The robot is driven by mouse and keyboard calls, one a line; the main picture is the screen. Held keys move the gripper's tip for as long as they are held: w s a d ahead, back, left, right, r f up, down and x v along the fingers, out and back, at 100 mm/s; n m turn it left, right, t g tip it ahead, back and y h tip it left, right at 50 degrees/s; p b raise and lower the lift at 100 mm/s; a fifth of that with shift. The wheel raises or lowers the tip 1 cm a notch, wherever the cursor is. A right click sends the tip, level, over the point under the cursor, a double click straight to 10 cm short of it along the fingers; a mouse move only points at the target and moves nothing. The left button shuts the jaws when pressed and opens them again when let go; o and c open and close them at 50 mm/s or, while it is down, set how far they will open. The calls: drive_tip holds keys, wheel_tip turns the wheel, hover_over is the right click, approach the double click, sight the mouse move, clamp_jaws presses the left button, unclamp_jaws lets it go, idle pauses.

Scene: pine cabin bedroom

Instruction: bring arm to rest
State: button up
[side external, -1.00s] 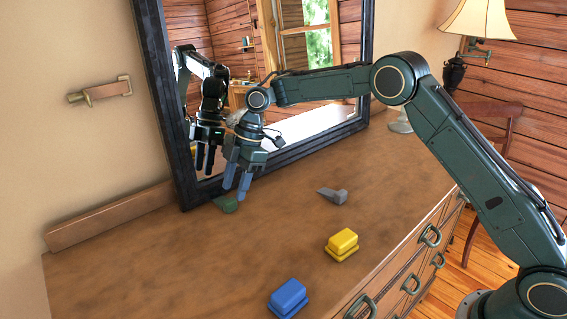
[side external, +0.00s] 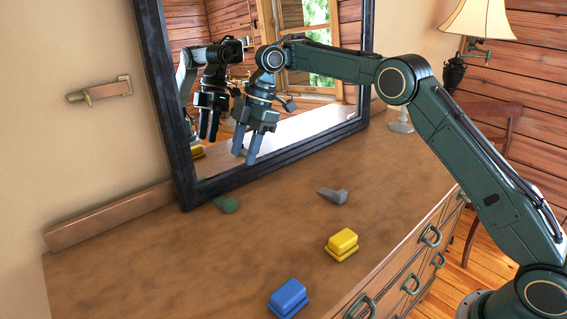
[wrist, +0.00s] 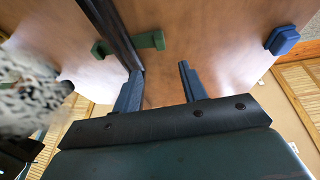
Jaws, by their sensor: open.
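My gripper (side external: 245,158) is open and empty, fingers pointing down, raised above the dresser top in front of the mirror. In the wrist view my gripper (wrist: 160,70) shows a clear gap between its two fingers. A small green piece (side external: 226,204) lies on the dresser against the foot of the mirror frame, below and left of the fingers. The green piece also shows in the wrist view (wrist: 150,41), beyond the fingertips and apart from them.
The framed mirror (side external: 181,150) stands close behind my gripper and reflects it. A grey piece (side external: 333,196), a yellow block (side external: 342,244) and a blue block (side external: 288,297) lie on the dresser top (side external: 150,250). The left front is clear.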

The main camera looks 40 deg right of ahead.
drive_tip(key=shift+d+r, duration=0.15)
drive_tip(key=shift+r, duration=0.05)
drive_tip(key=s+d+r+m+t, duration=0.25)
drive_tip(key=s+r+m, duration=0.65)
drive_tip(key=s+r, duration=0.6)
drive_tip(key=s+d+f+m+t+h, duration=0.1)
drive_tip(key=s+d+f+m, duration=0.2)
drive_tip(key=s, duration=0.5)
drive_tip(key=s+d+f+m+t+h, duration=0.1)
drive_tip(key=s+d+f+m+h, duration=0.1)
drive_tip(key=s, duration=0.6)
drive_tip(key=s+d+f+m+t+h, duration=0.1)
drive_tip(key=s+d+f+m, duration=0.3)
drive_tip(key=s, duration=0.5)
drive_tip(key=shift+d+f, duration=0.2)
drive_tip(key=shift+w, duration=0.1)
